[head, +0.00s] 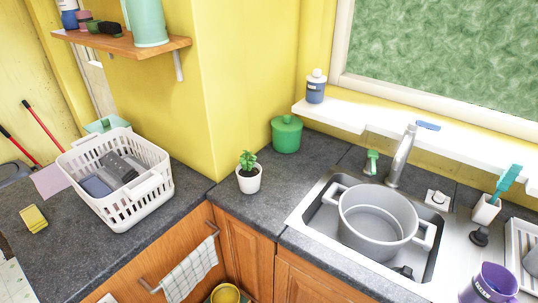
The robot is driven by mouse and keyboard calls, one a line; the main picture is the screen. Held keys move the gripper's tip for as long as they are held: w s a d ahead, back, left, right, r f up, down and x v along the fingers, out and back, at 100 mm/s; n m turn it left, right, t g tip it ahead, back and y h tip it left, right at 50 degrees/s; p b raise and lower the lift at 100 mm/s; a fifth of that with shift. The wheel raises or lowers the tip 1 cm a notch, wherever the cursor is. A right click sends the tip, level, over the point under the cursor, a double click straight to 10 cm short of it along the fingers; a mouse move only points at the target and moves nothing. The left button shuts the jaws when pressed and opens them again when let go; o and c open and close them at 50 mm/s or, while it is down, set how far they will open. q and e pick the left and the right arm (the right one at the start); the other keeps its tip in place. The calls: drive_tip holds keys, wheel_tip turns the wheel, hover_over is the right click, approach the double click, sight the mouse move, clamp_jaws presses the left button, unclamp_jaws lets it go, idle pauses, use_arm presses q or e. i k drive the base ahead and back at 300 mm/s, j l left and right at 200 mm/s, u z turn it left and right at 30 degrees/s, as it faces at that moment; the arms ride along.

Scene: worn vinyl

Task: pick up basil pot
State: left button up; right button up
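The basil pot is a small white pot (249,179) with a green leafy plant (248,160). It stands upright on the dark grey counter (215,197) in the corner, left of the sink. Nothing touches it. Neither of my grippers shows in the head view.
A green lidded canister (287,134) stands behind the pot. A white basket (121,186) with grey items is to its left. The sink (313,218) holds a large grey pot (377,217) at the right. A towel (190,271) hangs on the cabinet front. The counter around the basil pot is clear.

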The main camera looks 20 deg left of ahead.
sight(249, 173)
drive_tip(key=u, duration=0.45)
drive_tip(key=j+u, duration=0.1)
drive_tip(key=u, duration=0.35)
drive_tip(key=i+u, duration=0.1)
drive_tip(key=u, duration=0.8)
drive_tip(key=i+u, duration=0.2)
drive_tip(key=i, duration=0.1)
